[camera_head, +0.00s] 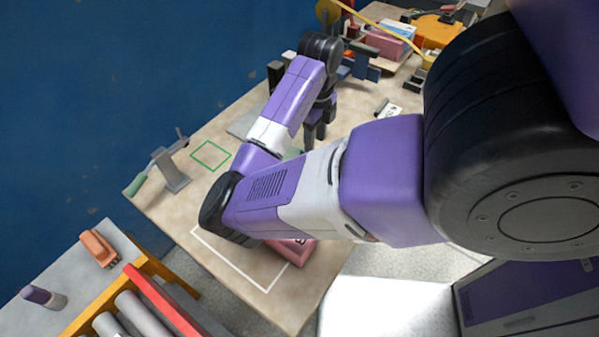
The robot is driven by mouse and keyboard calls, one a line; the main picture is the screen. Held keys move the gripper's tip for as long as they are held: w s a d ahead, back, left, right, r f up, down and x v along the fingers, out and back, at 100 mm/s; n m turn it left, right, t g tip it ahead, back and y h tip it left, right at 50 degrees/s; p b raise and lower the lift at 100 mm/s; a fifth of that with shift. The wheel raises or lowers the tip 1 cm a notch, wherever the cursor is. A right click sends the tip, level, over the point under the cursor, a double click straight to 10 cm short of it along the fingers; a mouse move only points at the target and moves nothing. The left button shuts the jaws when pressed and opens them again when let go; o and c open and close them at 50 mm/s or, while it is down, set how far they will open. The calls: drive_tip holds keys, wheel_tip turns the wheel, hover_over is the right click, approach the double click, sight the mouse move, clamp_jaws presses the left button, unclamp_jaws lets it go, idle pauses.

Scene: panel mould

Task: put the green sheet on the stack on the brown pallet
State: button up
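My gripper (315,134) points down over the middle of the table, its dark fingertips close together. I cannot tell whether they are open or shut, and no sheet shows clearly between them. A small green patch (292,154), possibly part of the green sheet, shows just below and left of the fingers; my arm hides the rest. I cannot make out the brown pallet or its stack.
A green square outline (211,142) and a white outline (207,241) mark the table. A pink block (297,252) lies partly under my arm. A grey stand with a green handle (136,184) stands at the left edge. Tools and boxes crowd the back.

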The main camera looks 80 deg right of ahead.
drive_tip(key=f, duration=0.6)
drive_tip(key=shift+w+d+p, duration=0.25)
drive_tip(key=shift+d+p, duration=0.05)
drive_tip(key=shift+p, duration=0.05)
drive_tip(key=shift+r, duration=0.1)
clamp_jaws()
